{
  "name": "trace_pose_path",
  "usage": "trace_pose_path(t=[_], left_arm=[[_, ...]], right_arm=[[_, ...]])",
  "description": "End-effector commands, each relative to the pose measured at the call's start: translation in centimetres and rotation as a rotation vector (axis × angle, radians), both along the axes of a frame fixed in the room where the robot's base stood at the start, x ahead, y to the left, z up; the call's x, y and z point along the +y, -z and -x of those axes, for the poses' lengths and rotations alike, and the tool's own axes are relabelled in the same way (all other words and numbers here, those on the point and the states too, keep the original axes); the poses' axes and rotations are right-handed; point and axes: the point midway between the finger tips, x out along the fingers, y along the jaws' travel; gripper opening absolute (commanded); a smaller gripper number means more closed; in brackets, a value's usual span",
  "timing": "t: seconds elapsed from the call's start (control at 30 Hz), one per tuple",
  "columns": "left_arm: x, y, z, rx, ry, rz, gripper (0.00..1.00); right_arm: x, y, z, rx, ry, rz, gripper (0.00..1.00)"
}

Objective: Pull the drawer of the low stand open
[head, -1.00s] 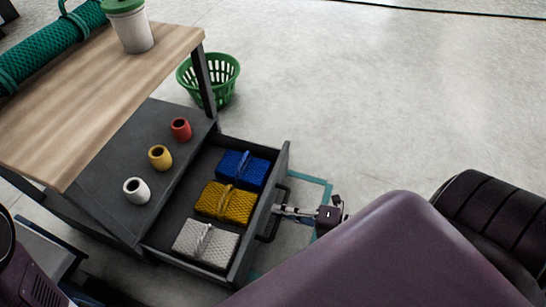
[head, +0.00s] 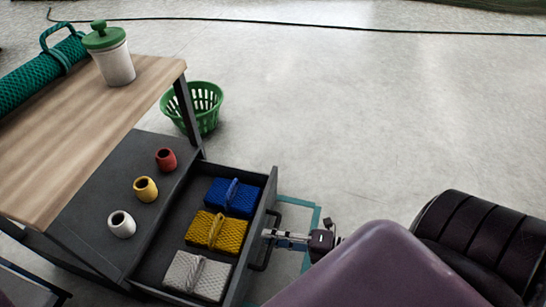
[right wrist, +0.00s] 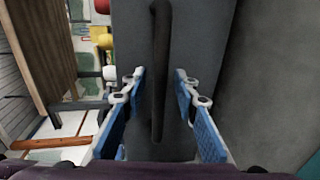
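The low dark grey stand (head: 95,225) is under the wooden table. Its drawer (head: 170,262) is pulled well out, with its inside in plain view. It holds a blue (head: 230,196), a yellow (head: 216,231) and a white (head: 197,275) net bundle. The dark bar handle (head: 262,262) is on the drawer's front. My right gripper (head: 268,235) is at the handle. In the right wrist view the gripper (right wrist: 160,88) has its blue-padded fingers apart, one on each side of the handle (right wrist: 160,50), with gaps on both sides. My left gripper is not in view.
Red (head: 166,159), yellow (head: 146,189) and white (head: 121,224) small pots stand on the stand's top. A lidded jar (head: 115,65) and a green net roll (head: 35,80) are on the wooden table (head: 100,115). A green basket (head: 205,118) stands behind. The floor to the right is clear.

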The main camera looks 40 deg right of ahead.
Motion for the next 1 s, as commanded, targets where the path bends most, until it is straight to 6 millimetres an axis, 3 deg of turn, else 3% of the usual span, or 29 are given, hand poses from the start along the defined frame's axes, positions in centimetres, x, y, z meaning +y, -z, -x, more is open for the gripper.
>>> trace_pose_path(t=[0.6,1.0], left_arm=[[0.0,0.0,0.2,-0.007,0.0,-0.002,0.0],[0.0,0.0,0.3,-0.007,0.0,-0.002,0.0]], right_arm=[[-6.4,-2.0,8.3,0.003,0.0,0.002,0.28],[-7.2,-2.4,9.2,0.001,0.0,0.001,0.28]])
